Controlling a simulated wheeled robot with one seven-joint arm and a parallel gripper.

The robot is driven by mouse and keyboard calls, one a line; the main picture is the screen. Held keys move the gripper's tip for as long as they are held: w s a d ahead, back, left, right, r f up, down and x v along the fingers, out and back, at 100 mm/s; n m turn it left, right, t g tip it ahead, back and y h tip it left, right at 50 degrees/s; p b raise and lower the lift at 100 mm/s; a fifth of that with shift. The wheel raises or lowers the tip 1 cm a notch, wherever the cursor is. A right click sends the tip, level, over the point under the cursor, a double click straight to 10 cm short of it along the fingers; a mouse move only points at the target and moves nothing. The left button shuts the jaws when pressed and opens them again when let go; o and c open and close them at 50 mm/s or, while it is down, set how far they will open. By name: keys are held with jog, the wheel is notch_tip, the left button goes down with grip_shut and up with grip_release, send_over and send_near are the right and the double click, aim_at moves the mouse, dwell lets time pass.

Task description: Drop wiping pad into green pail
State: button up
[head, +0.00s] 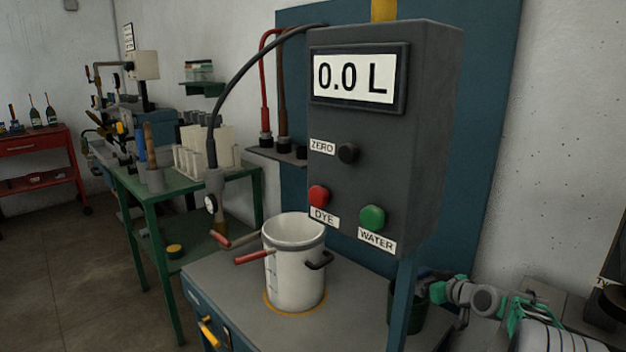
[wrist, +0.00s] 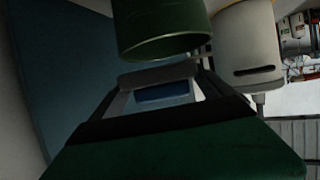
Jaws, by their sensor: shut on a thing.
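The green pail (head: 418,312) is at the lower right in the head view, partly hidden behind a blue post and my arm. In the wrist view the green pail (wrist: 160,28) is at the top centre, close beyond the fingertips, with its rim toward them. My gripper (wrist: 158,80) is shut on the wiping pad (wrist: 165,92), of which a small blue part shows between the fingers. In the head view my gripper (head: 436,291) is beside the pail's top; the pad cannot be made out there.
A dark control box (head: 375,130) reading 0.0 L stands over a white jug (head: 294,265) with a red lever beside it. The blue post (head: 401,300) stands close to the pail. A green bench (head: 190,180) with racks is at the left.

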jog(key=o, duration=1.3)
jog(key=shift+c, duration=0.2)
